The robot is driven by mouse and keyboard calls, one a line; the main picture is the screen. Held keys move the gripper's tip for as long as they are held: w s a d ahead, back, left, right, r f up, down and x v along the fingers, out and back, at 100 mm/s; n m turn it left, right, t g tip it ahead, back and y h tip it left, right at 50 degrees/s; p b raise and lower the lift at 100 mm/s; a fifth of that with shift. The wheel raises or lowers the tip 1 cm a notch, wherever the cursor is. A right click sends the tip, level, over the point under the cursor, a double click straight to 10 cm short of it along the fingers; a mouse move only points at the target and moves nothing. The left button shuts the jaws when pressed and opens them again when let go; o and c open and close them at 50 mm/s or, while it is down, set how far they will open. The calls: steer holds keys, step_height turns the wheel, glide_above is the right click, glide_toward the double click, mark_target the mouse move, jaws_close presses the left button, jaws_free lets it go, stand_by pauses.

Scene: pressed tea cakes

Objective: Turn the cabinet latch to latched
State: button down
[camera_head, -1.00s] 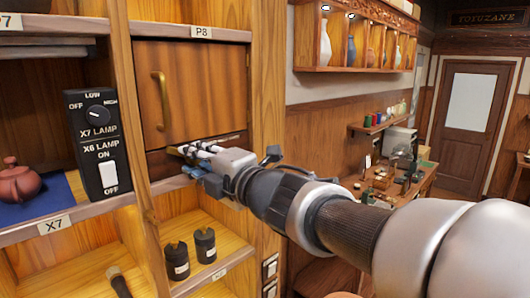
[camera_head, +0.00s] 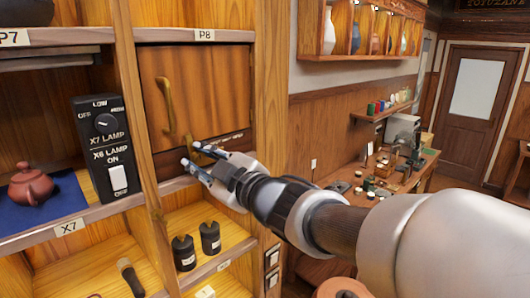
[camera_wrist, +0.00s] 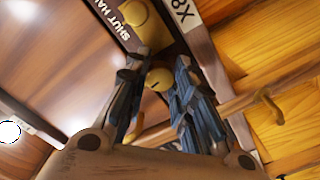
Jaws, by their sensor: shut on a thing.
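The cabinet (camera_head: 200,75) under the P8 label has a wooden door with a brass pull handle (camera_head: 165,108). The brass latch (camera_head: 207,149) is on the strip below the door, partly covered by my fingers. In the wrist view the latch (camera_wrist: 158,79) shows as a rounded brass piece between the two dark blue fingers. My gripper (camera_head: 190,157) is at the latch and shut on it; it also shows in the wrist view (camera_wrist: 160,68). Lettering partly reading "SHUT HA" is next to a brass piece at the wrist view's top. The latch's exact angle is hard to tell.
A lamp switch box (camera_head: 103,148) and a red teapot (camera_head: 30,184) stand on the shelf left of the cabinet. Two dark canisters (camera_head: 210,238) stand on the shelf below. A cabinet post (camera_head: 270,120) is close on the right.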

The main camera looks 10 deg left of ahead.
steer(key=shift+m+p, duration=0.4)
steer(key=shift+m, duration=0.6)
steer(key=shift+f, duration=0.1)
steer(key=c, duration=1.3)
jaws_free()
steer(key=shift+c, duration=0.2)
steer(key=shift+d, duration=0.1)
steer(key=v, duration=1.2)
